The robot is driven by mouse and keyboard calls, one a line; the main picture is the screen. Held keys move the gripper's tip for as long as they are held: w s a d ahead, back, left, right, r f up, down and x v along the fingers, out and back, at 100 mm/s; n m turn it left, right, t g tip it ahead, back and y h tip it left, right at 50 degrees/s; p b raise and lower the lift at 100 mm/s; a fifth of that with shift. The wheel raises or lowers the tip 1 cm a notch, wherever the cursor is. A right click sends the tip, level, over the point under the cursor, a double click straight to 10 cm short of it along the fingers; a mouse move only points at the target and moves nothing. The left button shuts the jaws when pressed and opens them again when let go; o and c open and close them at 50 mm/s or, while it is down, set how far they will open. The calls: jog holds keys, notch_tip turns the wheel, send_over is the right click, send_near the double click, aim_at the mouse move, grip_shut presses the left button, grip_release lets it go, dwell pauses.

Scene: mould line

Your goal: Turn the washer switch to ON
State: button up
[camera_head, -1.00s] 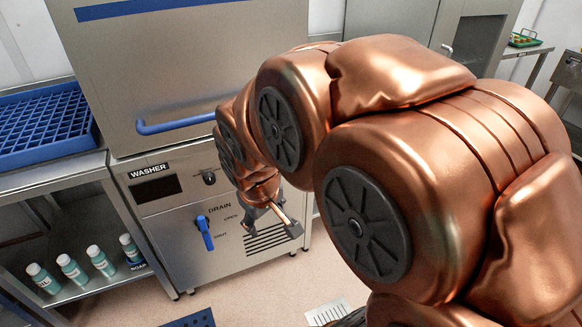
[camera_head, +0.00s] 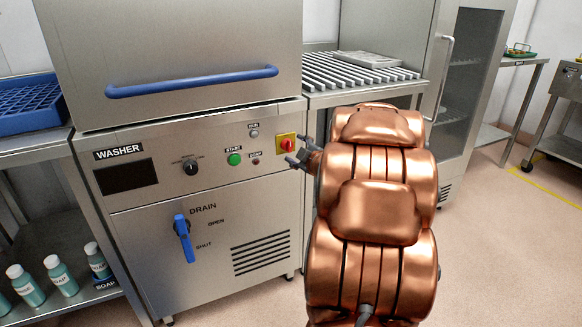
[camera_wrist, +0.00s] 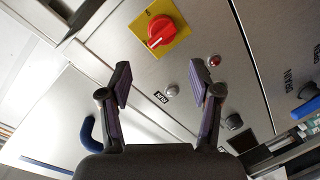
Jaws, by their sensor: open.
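The washer (camera_head: 210,195) is a steel machine with a labelled front panel. Its switch is a red rotary knob on a yellow plate (camera_head: 286,143) at the panel's right end. In the wrist view the red knob (camera_wrist: 162,32) lies beyond the fingertips, with its bar slanted; I cannot read any ON or OFF marking. My gripper (camera_head: 299,153) is just to the right of the switch in the head view, apart from it as far as I can tell. In the wrist view my gripper (camera_wrist: 160,85) is open, with nothing between its fingers.
The panel also has a green START button (camera_head: 235,159), a small red button (camera_head: 256,161), a dark dial (camera_head: 190,167) and a blue DRAIN lever (camera_head: 184,238). The blue door handle (camera_head: 192,81) juts out above. A slatted steel table (camera_head: 360,84) stands at the right.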

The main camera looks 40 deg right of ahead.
aim_at(291, 148)
jog(key=shift+w+d+f+n+t+y+b, duration=0.3)
jog(key=shift+w+d+f+b, duration=0.3)
jog(key=shift+w, duration=0.4)
jog(key=shift+w+d+f+n+t+y+b, duration=0.1)
jog(key=shift+w+d+f+n+t+b, duration=0.15)
jog(key=shift+w+d+t+b, duration=0.45)
jog(key=shift+w+d+f+n+t+y+b, duration=0.1)
jog(key=shift+w+d+f+n+y+b, duration=0.25)
jog(key=shift+w+b, duration=0.7)
jog(key=shift+w+f, duration=0.1)
jog(key=shift+w, duration=0.15)
jog(key=shift+f, duration=0.1)
jog(key=c, duration=1)
jog(key=shift+p, duration=0.3)
jog(key=shift+c, duration=0.2)
